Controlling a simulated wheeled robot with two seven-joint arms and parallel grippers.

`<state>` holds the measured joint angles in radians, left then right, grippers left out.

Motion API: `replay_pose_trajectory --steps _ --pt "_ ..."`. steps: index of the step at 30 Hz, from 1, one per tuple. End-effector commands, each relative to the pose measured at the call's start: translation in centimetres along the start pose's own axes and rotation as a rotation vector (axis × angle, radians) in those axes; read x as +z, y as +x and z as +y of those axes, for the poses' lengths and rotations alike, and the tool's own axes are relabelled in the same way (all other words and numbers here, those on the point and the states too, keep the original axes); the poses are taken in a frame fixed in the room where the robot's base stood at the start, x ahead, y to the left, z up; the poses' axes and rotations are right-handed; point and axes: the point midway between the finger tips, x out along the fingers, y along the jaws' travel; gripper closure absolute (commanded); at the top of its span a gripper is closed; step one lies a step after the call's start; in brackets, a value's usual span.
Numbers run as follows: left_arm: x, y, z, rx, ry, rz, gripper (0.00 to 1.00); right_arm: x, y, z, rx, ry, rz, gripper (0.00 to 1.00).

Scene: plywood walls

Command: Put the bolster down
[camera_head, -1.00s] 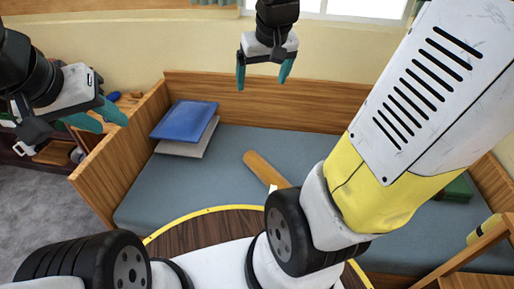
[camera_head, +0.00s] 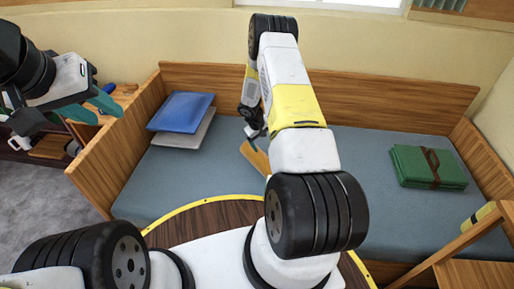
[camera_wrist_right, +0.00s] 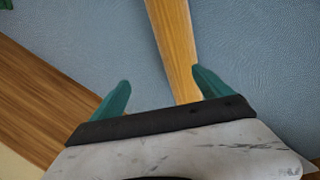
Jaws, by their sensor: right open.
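A long tan-orange bolster (camera_head: 252,157) with wood-like streaks lies on the grey-blue mattress (camera_head: 205,175); my right arm hides part of it in the head view. My right gripper (camera_head: 255,130) is just behind its visible end. In the right wrist view, the bolster (camera_wrist_right: 172,40) runs down from the top edge towards the right finger. The right gripper (camera_wrist_right: 158,82) is open, with nothing visibly clamped between its teal fingers.
A wooden bed frame (camera_head: 350,90) borders the mattress. A blue cushion (camera_head: 181,111) on a grey one (camera_head: 190,138) lies at left. A folded green blanket (camera_head: 410,170) with a brown strap lies at right. A round yellow-edged wooden table top (camera_head: 205,215) is in front.

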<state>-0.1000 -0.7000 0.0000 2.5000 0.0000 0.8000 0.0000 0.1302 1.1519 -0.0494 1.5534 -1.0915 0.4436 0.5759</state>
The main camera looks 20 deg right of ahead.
Motion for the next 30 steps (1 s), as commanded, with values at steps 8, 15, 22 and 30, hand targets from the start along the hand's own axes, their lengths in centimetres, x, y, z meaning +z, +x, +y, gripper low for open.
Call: replay_pose_trajectory --steps 8,15,22,30 --pt "0.0 0.0 0.0 0.000 0.000 0.000 0.64 2.5 8.2 -3.9 -0.019 -0.065 -0.030 0.11" --pt "0.0 0.0 0.0 0.000 0.000 0.000 0.64 2.8 10.8 -4.2 -0.021 -0.069 -0.032 0.11" --pt "0.0 0.0 0.0 0.000 0.000 0.000 0.64 2.8 14.0 -4.6 -0.022 -0.067 -0.034 0.11" --pt "0.0 0.0 0.0 0.000 0.000 0.000 0.64 2.7 16.3 -4.6 -0.020 -0.069 -0.031 0.11"
